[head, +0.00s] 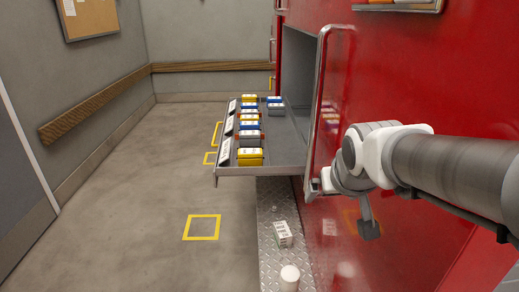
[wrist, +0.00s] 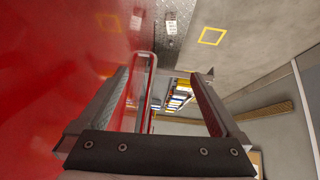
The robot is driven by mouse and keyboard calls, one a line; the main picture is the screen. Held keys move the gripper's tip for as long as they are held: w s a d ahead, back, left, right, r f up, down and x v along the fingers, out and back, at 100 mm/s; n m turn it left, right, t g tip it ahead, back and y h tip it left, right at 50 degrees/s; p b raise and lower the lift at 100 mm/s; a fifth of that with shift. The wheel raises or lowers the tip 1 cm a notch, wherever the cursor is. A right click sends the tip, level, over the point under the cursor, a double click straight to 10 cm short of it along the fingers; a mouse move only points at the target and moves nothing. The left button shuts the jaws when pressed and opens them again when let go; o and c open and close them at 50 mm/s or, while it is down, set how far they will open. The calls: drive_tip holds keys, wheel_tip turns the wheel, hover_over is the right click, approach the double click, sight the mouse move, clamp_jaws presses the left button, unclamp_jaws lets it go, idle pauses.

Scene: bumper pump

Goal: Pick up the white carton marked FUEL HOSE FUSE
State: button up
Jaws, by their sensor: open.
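A small white carton (head: 283,234) with dark print stands on the metal tread-plate step below the drawer; its print is too small to read surely. It also shows near the top of the wrist view (wrist: 170,22). My gripper (head: 314,188) is near the red vehicle side, by the lower end of the long grab rail, above and to the right of the carton. In the wrist view my gripper (wrist: 168,75) has its two fingers wide apart with no carton between them. The carton is well beyond the fingertips.
A white round-topped object (head: 289,278) stands on the step (head: 266,206) near the carton. The pulled-out drawer (head: 290,155) holds several yellow, blue and white boxes and overhangs the step's far end. The grab rail (head: 317,100) is close to my gripper. Floor at left is clear.

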sight(284, 232)
drive_tip(key=w+d+f+n+t+b, duration=0.1)
drive_tip(key=w+d+f+t+b, duration=0.15)
drive_tip(key=w+f+b, duration=1.3)
drive_tip(key=w+a+f+t+y+b, duration=0.1)
drive_tip(key=w+f, duration=0.4)
drive_tip(key=f, duration=0.7)
drive_tip(key=w+a+f+n+t+y+b, duration=0.1)
drive_tip(key=w+f, duration=0.5)
drive_tip(key=f, duration=0.6)
drive_tip(key=w+f+t+y+b, duration=0.15)
drive_tip(key=w+f, duration=0.35)
drive_tip(key=f, duration=0.7)
drive_tip(key=b+x, duration=0.1)
drive_tip(key=x, duration=0.2)
drive_tip(key=b+x, duration=0.1)
drive_tip(key=x, duration=0.3)
drive_tip(key=b+x, duration=0.1)
drive_tip(key=x, duration=0.2)
drive_tip(key=shift+w+a+r, duration=0.1)
drive_tip(key=shift+w+a, duration=0.15)
drive_tip(key=shift+a, duration=0.1)
drive_tip(key=shift+w+a, duration=0.1)
drive_tip(key=shift+w, duration=0.55)
clamp_jaws()
